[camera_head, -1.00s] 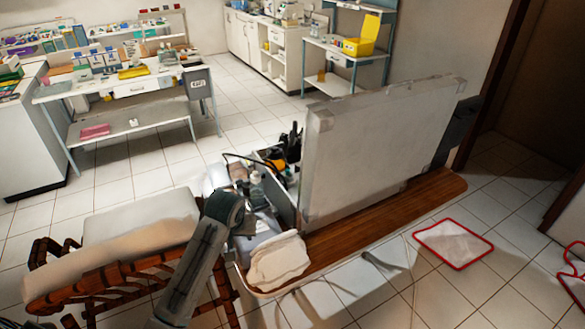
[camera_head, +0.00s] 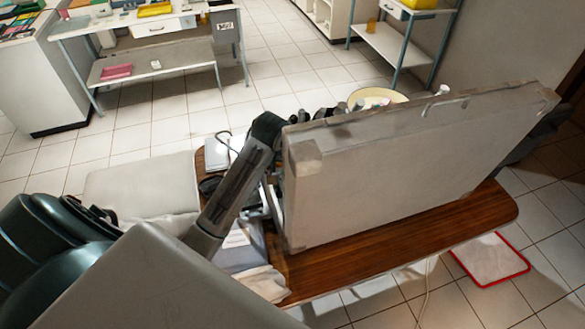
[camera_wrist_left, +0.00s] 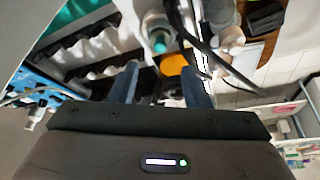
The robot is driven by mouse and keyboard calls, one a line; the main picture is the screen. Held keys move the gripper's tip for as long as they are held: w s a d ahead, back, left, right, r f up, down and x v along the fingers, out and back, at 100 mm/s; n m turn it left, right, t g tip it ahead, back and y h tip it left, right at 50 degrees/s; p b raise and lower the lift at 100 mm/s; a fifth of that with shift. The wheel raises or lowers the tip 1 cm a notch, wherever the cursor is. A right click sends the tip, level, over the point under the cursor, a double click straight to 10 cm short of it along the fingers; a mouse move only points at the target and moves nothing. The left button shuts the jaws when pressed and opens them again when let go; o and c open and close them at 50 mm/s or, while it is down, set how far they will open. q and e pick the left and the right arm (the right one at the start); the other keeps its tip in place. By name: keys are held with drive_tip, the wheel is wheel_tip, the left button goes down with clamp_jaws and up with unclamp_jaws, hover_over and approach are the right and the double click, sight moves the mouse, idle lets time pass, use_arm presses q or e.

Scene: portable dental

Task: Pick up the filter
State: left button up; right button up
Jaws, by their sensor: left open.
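My left gripper (camera_wrist_left: 160,84) is open. Its two blue-grey fingers point into the opened case, among small items. An orange round item (camera_wrist_left: 173,64) shows between and beyond the fingertips, apart from them as far as I can tell. A white bottle with a teal part (camera_wrist_left: 158,32) stands just past it. I cannot tell which item is the filter. In the head view my left arm reaches up to the case's raised lid (camera_head: 400,165), which hides the fingers and most of the contents. My right gripper is not in view.
The case stands on a wooden table (camera_head: 405,235). A black cable (camera_wrist_left: 205,50) crosses close to the right finger, and dark slotted racks (camera_wrist_left: 90,50) lie left of the fingers. A padded seat (camera_head: 140,190) is left of the table. A red-edged mat (camera_head: 492,258) lies on the floor.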

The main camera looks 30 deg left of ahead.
drive_tip(key=s+r, duration=0.1)
drive_tip(key=s, duration=0.5)
use_arm(q)
drive_tip(key=p+x, duration=0.3)
drive_tip(key=x, duration=0.5)
drive_tip(key=shift+w+a+f+p, duration=0.1)
drive_tip(key=shift+w+f+p, duration=0.1)
drive_tip(key=shift+f+p, duration=0.1)
drive_tip(key=shift+w+f, duration=0.15)
drive_tip(key=shift+f, duration=0.25)
clamp_jaws()
use_arm(e)
drive_tip(key=w+r, duration=0.1)
drive_tip(key=w, duration=0.1)
drive_tip(key=w+r, duration=0.2)
drive_tip(key=shift+w, duration=0.1)
